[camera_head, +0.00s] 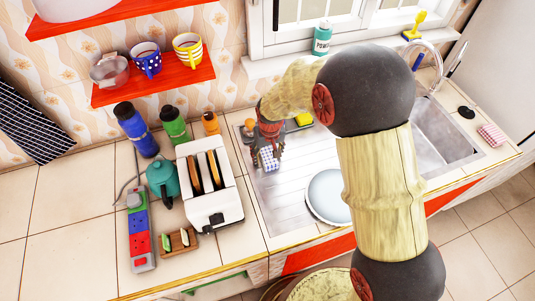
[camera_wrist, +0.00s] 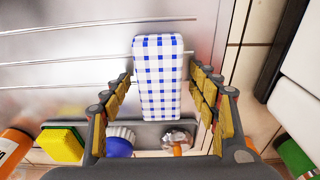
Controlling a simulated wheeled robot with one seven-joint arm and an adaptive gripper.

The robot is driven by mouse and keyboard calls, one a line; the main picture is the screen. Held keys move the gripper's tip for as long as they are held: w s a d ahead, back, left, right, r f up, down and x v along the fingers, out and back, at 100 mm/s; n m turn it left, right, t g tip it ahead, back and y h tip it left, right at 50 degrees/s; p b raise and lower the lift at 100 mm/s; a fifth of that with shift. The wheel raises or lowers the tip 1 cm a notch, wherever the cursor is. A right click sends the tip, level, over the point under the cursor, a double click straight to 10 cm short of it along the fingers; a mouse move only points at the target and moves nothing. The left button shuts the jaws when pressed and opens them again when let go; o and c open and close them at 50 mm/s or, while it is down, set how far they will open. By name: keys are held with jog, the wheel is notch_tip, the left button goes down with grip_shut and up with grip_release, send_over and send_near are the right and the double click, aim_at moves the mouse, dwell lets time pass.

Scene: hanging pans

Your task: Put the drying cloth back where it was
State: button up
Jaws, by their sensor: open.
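A folded blue-and-white checked cloth (camera_head: 269,159) lies on the metal draining board (camera_head: 292,195). In the wrist view the cloth (camera_wrist: 158,85) is a long upright block between the fingers. My gripper (camera_wrist: 160,78) is open, with one finger on each side of the cloth and a narrow gap showing on both sides. In the head view my gripper (camera_head: 268,135) is over the back left of the draining board, and my arm hides part of the sink. A red-and-white checked cloth (camera_head: 491,135) lies right of the sink.
A grey tray (camera_wrist: 190,128) behind the cloth holds a yellow sponge (camera_wrist: 62,144) and a blue brush (camera_wrist: 118,142). A white toaster (camera_head: 213,190) stands to the left. A plate (camera_head: 325,195) lies on the board.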

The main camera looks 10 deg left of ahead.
aim_at(269, 157)
jog(key=r, duration=0.2)
jog(key=s+r+p, duration=0.1)
jog(key=r, duration=0.4)
jog(key=shift+s+d+r+p, duration=0.2)
jog(key=shift+d+r+p, duration=0.15)
jog(key=shift+r, duration=0.05)
jog(key=s+d+r+m+t, duration=0.1)
jog(key=s+d+r, duration=0.2)
jog(key=d+r, duration=0.5)
jog(key=s+d+r+m+t, duration=0.1)
jog(key=s+d+r, duration=0.4)
jog(key=r, duration=0.4)
jog(key=s+d+r+m+t, duration=0.1)
jog(key=s+d+r, duration=0.2)
jog(key=s+d, duration=0.3)
jog(key=s+d+r+m+t, duration=0.1)
jog(key=s+d+r, duration=0.3)
jog(key=s, duration=0.5)
jog(key=shift+d+r+m+h, duration=0.25)
jog(key=shift+d+m, duration=0.35)
jog(key=shift+d, duration=0.6)
jog(key=shift+s+f, duration=0.1)
jog(key=shift+f, duration=0.05)
jog(key=shift+f+b, duration=0.5)
jog(key=shift+b, duration=0.15)
